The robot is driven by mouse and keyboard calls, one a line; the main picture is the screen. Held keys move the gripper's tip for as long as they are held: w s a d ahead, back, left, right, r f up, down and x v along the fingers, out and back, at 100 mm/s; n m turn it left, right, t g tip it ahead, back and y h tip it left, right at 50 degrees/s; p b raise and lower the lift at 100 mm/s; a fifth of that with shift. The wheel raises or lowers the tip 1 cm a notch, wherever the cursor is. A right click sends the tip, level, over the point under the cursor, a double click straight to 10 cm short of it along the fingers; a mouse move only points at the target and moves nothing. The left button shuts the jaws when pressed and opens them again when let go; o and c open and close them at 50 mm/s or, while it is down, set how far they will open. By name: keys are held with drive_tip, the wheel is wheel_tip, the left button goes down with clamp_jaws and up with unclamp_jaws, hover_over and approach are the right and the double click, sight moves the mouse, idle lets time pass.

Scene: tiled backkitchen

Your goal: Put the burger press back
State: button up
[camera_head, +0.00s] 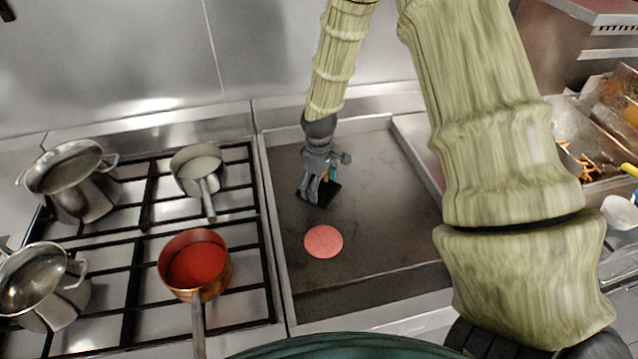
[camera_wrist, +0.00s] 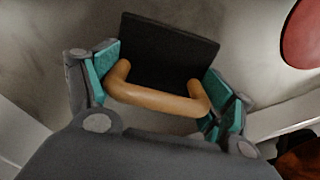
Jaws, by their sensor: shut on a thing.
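The burger press has a black rectangular plate (camera_wrist: 168,52) and a tan wooden handle (camera_wrist: 155,98). In the wrist view, the teal-padded fingers of my gripper (camera_wrist: 160,97) are at the two ends of the handle and shut on it. In the head view, the press (camera_head: 325,192) is at the left-middle part of the flat griddle (camera_head: 385,215), under my gripper (camera_head: 318,180). I cannot tell whether the plate touches the griddle. A pink round patty (camera_head: 323,241) lies on the griddle in front of the press and shows at the wrist view's upper right.
A gas stove with several pots stands left of the griddle, including a copper pan (camera_head: 195,263) of red sauce. A tray edge (camera_head: 418,150) lies at the griddle's right. Fryer bins with fries (camera_head: 575,160) are farther right.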

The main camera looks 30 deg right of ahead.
drive_tip(key=o, duration=1.4)
drive_tip(key=shift+c, duration=0.2)
drive_tip(key=shift+r, duration=0.1)
drive_tip(key=shift+r, duration=0.1)
drive_tip(key=shift+w+r+b, duration=0.1)
drive_tip(key=shift+r+b, duration=0.25)
drive_tip(key=shift+r, duration=0.25)
drive_tip(key=shift+r+b, duration=1.65)
drive_tip(key=shift+r, duration=3.7)
